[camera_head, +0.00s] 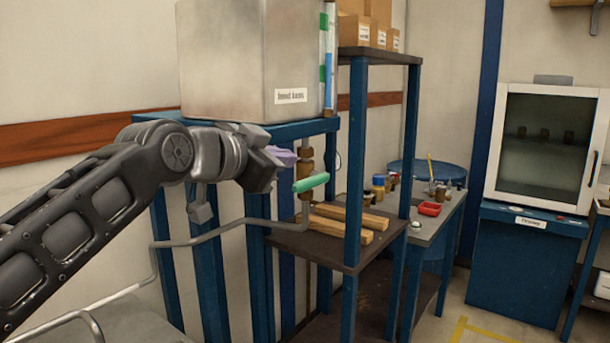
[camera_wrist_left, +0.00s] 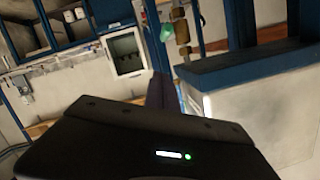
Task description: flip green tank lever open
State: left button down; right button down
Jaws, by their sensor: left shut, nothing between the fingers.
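The green lever (camera_head: 311,183) sits on a brass valve (camera_head: 305,153) below the metal tank (camera_head: 225,60). It lies nearly level, its right end tilted slightly up. The tank stands on a blue frame. My left gripper (camera_head: 286,157) is shut and empty, just left of the valve and slightly above the lever, apparently apart from it. In the left wrist view the green lever (camera_wrist_left: 166,32) shows beyond my gripper's finger (camera_wrist_left: 157,90), beside the brass fitting. The gripper's dark body hides the lower part of that view. My right gripper is not in view.
A bent grey pipe (camera_head: 222,229) runs below my wrist. Wooden blocks (camera_head: 345,222) lie on the shelf below the lever. The blue shelf post (camera_head: 355,165) stands right of the lever. A side table with a red tray (camera_head: 429,209) and a dryer cabinet (camera_head: 545,150) stand further right.

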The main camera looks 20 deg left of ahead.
pick_arm(q)
jog(key=shift+d, duration=0.1)
jog(key=p, duration=0.3)
send_over(307, 181)
jog(key=s+d, duration=0.2)
jog(key=s, duration=0.2)
jog(key=f, duration=0.3)
jog(key=w+a+f, duration=0.1)
jog(key=a+f, duration=0.1)
jog(key=shift+w+f+b, duration=0.2)
jog(key=shift+f+b, duration=0.15)
jog(key=shift+b, duration=0.05)
